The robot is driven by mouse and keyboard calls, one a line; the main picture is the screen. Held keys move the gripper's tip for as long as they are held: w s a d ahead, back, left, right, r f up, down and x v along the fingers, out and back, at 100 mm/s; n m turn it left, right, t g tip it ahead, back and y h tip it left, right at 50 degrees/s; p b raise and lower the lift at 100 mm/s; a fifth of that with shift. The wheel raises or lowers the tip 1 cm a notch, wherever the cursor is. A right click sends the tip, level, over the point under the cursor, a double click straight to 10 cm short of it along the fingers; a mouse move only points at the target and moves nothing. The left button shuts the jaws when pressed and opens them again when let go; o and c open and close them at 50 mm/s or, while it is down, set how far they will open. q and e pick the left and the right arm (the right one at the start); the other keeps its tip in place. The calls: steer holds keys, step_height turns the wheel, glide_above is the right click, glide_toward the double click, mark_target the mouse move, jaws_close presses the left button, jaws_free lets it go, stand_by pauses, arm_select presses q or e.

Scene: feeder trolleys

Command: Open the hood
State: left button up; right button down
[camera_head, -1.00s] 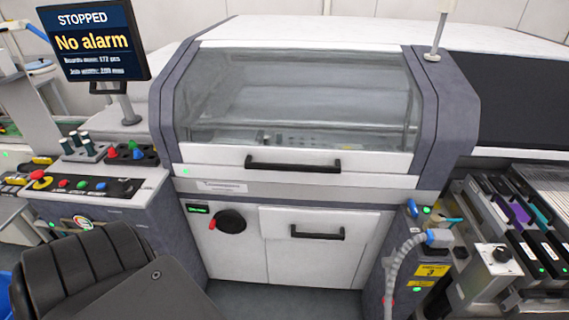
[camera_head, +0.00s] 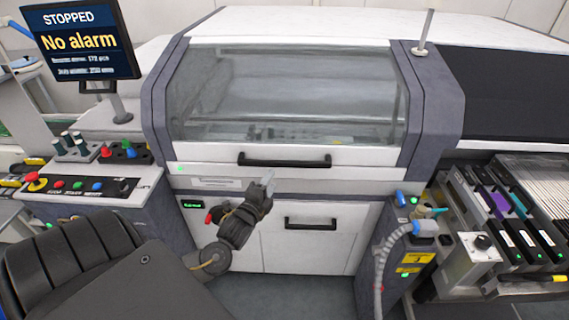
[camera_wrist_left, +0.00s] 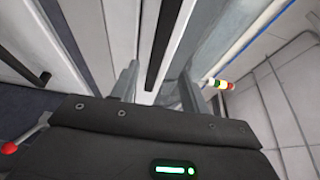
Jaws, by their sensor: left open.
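The hood (camera_head: 300,95) is a clear window in a white and grey frame on the machine's front, and it is shut. Its black bar handle (camera_head: 285,161) runs along the hood's lower white edge. In the left wrist view, a long black bar (camera_wrist_left: 163,45), which looks like this handle, lies ahead of the two fingers, roughly between them. My left gripper (camera_head: 268,180) is open and empty, just below the left part of the handle. It also shows in the left wrist view (camera_wrist_left: 158,92). I cannot tell whether it touches anything. My right gripper is not in view.
A lower door handle (camera_head: 311,223) is on the white cabinet front below the hood. A screen (camera_head: 80,42) reading "STOPPED, No alarm" stands at left above a button panel (camera_head: 85,185). A post with a grey hose (camera_head: 384,260) and feeders (camera_head: 515,225) are at right.

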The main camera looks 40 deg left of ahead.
mark_target(283, 165)
arm_select(q)
steer(key=p+x, duration=0.2)
steer(key=x, duration=0.7)
steer(key=shift+w, duration=0.35)
steer(key=shift+w+a+f+p, duration=0.2)
steer(key=shift+w+p, duration=0.15)
steer(key=shift+w, duration=0.2)
steer(key=shift+r, duration=0.1)
jaws_close()
